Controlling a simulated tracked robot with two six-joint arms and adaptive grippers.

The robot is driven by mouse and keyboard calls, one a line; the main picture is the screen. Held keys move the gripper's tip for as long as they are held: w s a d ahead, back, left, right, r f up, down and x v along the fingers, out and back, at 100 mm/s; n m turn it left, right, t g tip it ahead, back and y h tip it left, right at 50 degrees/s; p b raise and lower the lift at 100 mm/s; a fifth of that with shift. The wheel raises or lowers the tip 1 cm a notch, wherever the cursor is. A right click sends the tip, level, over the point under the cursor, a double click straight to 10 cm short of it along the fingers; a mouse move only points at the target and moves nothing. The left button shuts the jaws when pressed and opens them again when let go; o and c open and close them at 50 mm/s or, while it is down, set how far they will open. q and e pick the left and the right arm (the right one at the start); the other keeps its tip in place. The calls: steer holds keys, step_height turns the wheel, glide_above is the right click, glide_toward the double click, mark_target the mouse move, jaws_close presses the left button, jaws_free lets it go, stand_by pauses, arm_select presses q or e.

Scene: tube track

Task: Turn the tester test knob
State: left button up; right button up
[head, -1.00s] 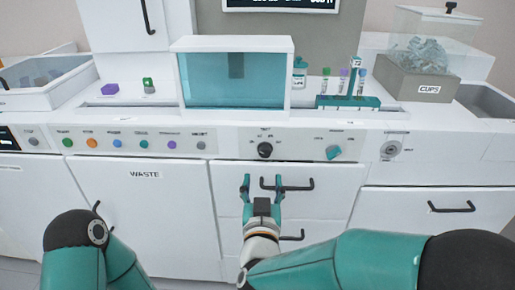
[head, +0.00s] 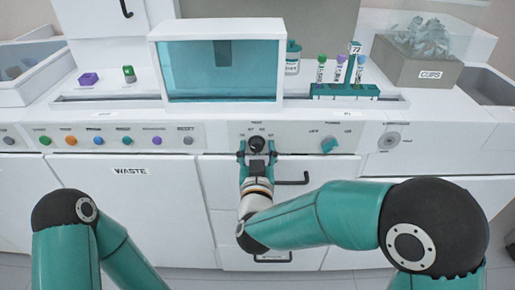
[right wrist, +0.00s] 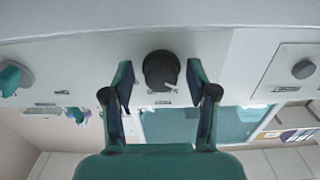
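The black round test knob (head: 257,145) sits on the white front panel (head: 215,138), below the tester's teal window. It also shows in the right wrist view (right wrist: 161,71), just beyond and between the fingertips. My right gripper (head: 257,153) is open, with one finger on each side of the knob's lower part. In the right wrist view the gripper (right wrist: 158,82) shows a gap on both sides of the knob, and I see no contact. My left gripper is not in view; only the left arm shows at the lower left.
A teal knob (head: 329,145) is right of the test knob, and a grey round lock (head: 389,140) further right. Several coloured buttons (head: 98,140) line the panel at left. A drawer handle (head: 293,178) is just below right of the gripper. A tube rack (head: 345,91) stands above.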

steer(key=shift+s+r, duration=0.1)
jaws_close()
steer(key=shift+d, duration=0.1)
steer(key=m+b, duration=0.4)
steer(key=b, duration=0.2)
steer(key=shift+m, duration=0.3)
steer(key=shift+m+b, duration=1)
steer(key=shift+b, duration=0.05)
steer(key=shift+r+m+b, duration=0.15)
steer(key=shift+m+b, duration=0.45)
steer(key=shift+m, duration=0.1)
